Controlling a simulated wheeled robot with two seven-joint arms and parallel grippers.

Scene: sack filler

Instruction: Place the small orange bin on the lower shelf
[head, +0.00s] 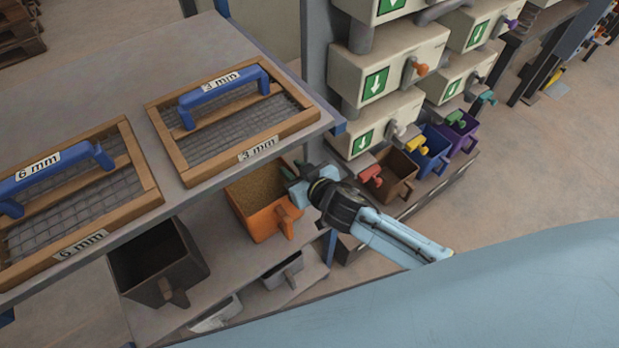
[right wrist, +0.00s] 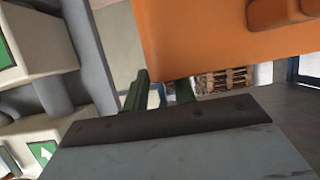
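The small orange bin (head: 265,223), filled with brown grain, is upright at the right end of the shelf (head: 217,233) below the sieve shelf. I cannot tell whether its base touches the shelf. Its handle (head: 285,222) points to the front right. My right gripper (head: 297,181) is beside the bin's upper right rim. In the right wrist view, its green fingers (right wrist: 160,92) stand apart with background showing between them. The orange bin (right wrist: 215,40) fills the upper right there and hides one fingertip. My left gripper is not in view.
A dark bin (head: 160,266) stands left of the orange bin. Two sieves (head: 228,122) lie on the top shelf. Grey bins (head: 283,270) stand lower down. At right, dispensers (head: 388,122) stand above brown (head: 390,178), blue (head: 428,155) and purple (head: 458,133) bins.

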